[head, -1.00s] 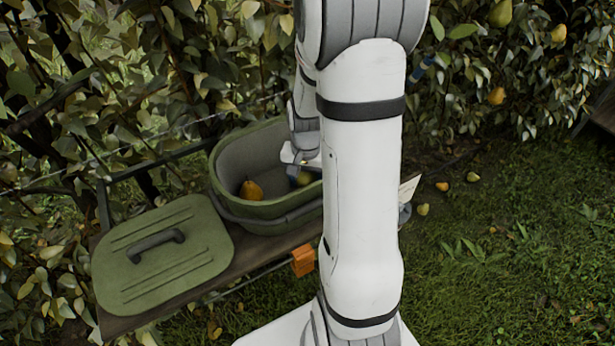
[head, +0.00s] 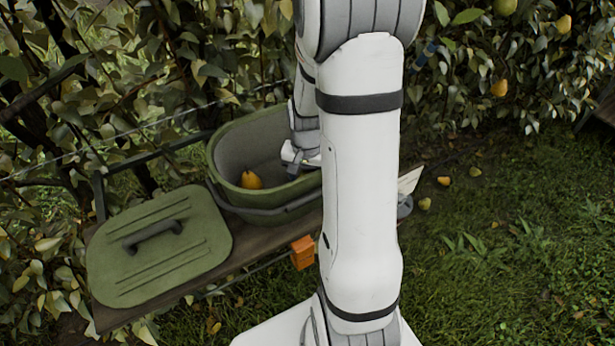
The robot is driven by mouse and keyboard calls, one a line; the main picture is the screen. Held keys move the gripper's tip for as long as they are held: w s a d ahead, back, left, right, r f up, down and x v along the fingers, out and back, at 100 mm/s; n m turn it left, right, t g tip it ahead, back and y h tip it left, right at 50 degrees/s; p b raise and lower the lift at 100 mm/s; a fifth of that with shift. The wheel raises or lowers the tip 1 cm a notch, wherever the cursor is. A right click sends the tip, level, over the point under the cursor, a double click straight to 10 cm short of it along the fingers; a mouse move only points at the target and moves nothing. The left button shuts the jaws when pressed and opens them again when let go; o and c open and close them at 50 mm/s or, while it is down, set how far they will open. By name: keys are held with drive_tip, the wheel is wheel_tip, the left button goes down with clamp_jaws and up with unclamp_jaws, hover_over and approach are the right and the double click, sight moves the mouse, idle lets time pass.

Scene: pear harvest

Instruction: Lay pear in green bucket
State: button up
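The green bucket (head: 228,192) stands on a wooden bench, its rim open at the top. A yellow-orange pear (head: 251,180) lies inside it, toward the left. My gripper (head: 294,170) is over the right part of the bucket's opening, to the right of that pear and apart from it. My arm hides part of the gripper and the bucket's right end. The fingertips are small and partly covered, so I cannot tell whether they are open or hold a pear.
The green lid (head: 165,262) with a dark handle lies on the bench (head: 212,278) left of the bucket. An orange block (head: 302,252) is at the bench's front edge. Several pears lie on the grass or hang in the foliage at right.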

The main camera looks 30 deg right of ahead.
drive_tip(key=shift+f, duration=0.25)
idle(0.3)
drive_tip(key=o, duration=1.1)
wheel_tip(320, 180, up, 8)
drive_tip(key=shift+f, duration=0.1)
drive_tip(key=s+a+r+n+t+p, duration=0.1)
drive_tip(key=s+a+r+n+p, duration=0.1)
drive_tip(key=s+a+r, duration=0.2)
drive_tip(key=s+a+r+n+p, duration=0.2)
drive_tip(key=s+a+r+n, duration=0.1)
drive_tip(key=r, duration=0.4)
drive_tip(key=s+a+r+n+t+p, duration=0.1)
drive_tip(key=s+a+r+n+p, duration=0.1)
drive_tip(key=s+a+r+n, duration=0.1)
drive_tip(key=shift+s+a+r+t, duration=0.15)
drive_tip(key=shift+s+a+r, duration=0.3)
drive_tip(key=shift+s+r, duration=0.2)
drive_tip(key=shift+s+a+r+t, duration=0.15)
drive_tip(key=shift+s+a+r, duration=0.3)
drive_tip(key=shift+r, duration=0.25)
